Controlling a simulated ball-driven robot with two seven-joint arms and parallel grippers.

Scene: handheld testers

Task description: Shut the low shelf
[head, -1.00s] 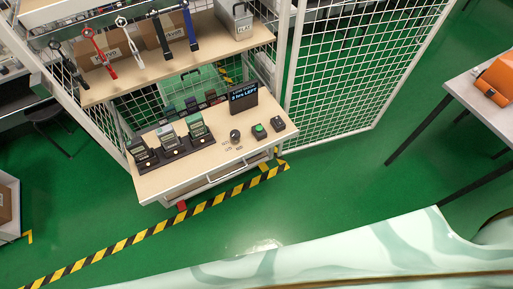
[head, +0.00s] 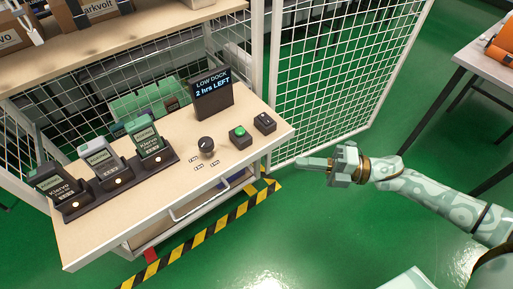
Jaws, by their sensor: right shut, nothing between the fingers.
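The low shelf (head: 232,168) is a pale wood board in the middle of the head view. It juts out in front of the upper shelf, with a light bar handle (head: 200,201) along its front edge. A row of testers in a black dock (head: 120,180) stands on its left part. My right gripper (head: 302,163) is shut and empty. It points left, in the air just off the shelf's right front corner, apparently not touching it. My left gripper is not in view.
A small display (head: 212,97), a black knob (head: 206,146), a green-button box (head: 240,137) and a switch box (head: 265,122) stand on the shelf. A wire mesh panel (head: 335,75) is behind. A grey table (head: 470,55) stands at right. Green floor is clear in front.

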